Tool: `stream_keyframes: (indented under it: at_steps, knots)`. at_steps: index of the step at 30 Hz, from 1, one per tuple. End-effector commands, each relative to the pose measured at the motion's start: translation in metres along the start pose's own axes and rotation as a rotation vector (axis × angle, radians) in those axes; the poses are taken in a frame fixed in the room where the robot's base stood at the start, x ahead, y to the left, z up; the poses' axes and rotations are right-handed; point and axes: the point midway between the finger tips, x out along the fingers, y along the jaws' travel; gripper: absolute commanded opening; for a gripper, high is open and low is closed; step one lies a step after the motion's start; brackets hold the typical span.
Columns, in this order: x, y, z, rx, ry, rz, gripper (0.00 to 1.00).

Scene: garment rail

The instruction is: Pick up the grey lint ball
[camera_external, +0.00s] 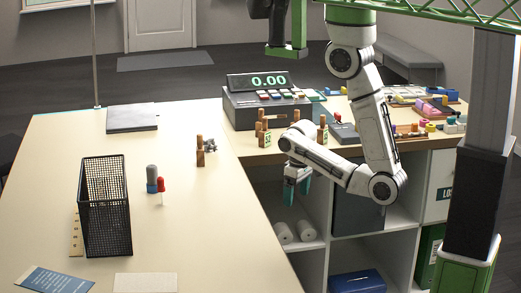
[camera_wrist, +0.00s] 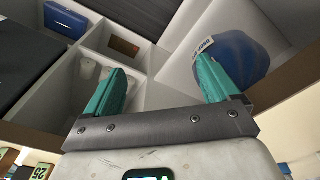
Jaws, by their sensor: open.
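A small grey clump (camera_external: 210,145), which may be the grey lint ball, lies on the left counter beside two upright brown pegs. It is too small to make out clearly, and I see no lint ball in the wrist view. My gripper (camera_external: 297,186) hangs in front of the open shelves, right of the counter's edge and well away from the clump. In the wrist view my gripper (camera_wrist: 162,75) has its teal fingers wide apart with nothing between them.
A black wire basket (camera_external: 106,210), a grey cylinder (camera_external: 152,180) and a red piece (camera_external: 161,187) stand on the left counter. A cash register (camera_external: 265,105) stands behind my gripper. The wrist view shows a blue rounded thing (camera_wrist: 240,62) in a shelf compartment.

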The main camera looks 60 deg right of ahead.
Motion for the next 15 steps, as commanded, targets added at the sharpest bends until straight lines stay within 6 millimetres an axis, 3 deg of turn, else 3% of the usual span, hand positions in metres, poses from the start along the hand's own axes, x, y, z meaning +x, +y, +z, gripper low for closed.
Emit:
stream_keyframes:
  at_steps: [3,10,15]
  knots:
    - [0.0,0.0,0.0,0.0,0.0,0.0,0.99]
    - [0.0,0.001,-0.002,-0.001,0.001,0.001,0.99]
    - [0.002,0.013,-0.03,-0.041,0.016,0.022,0.99]
